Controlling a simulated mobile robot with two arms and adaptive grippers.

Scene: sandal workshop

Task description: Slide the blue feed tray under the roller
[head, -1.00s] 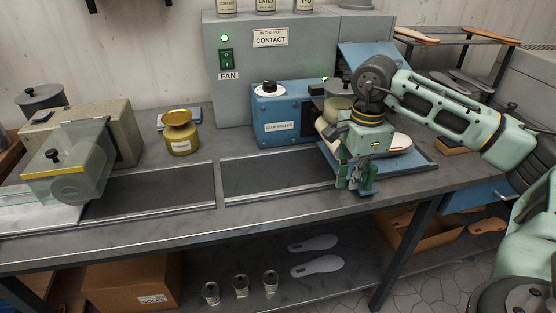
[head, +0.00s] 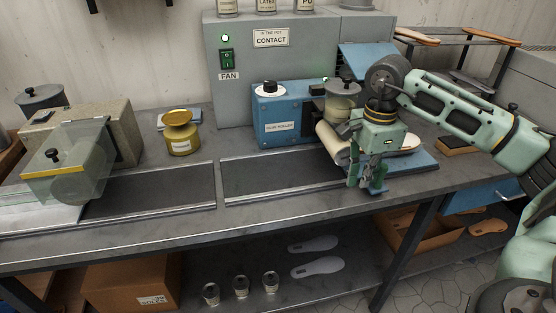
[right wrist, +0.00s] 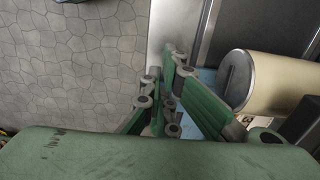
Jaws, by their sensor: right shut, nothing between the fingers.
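The blue feed tray (head: 424,163) lies flat on the bench to the right of the roller, with a pale sole-like piece (head: 408,143) on it. The cream roller (head: 331,142) sits at the right end of the blue glue roller machine (head: 284,132). My right gripper (head: 367,189) points down at the tray's front left part, fingers shut and empty; it hides part of tray and roller. The right wrist view shows the roller (right wrist: 275,82) beside the fingers and a sliver of blue tray (right wrist: 207,76) behind them. Whether the fingers touch the tray is unclear. My left gripper is out of view.
A dark strip with metal rails (head: 280,178) runs along the bench left of the tray and is clear. A gold pot (head: 180,135) and a guarded grinder-like machine (head: 75,165) stand further left. The grey contact cabinet (head: 310,50) stands behind.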

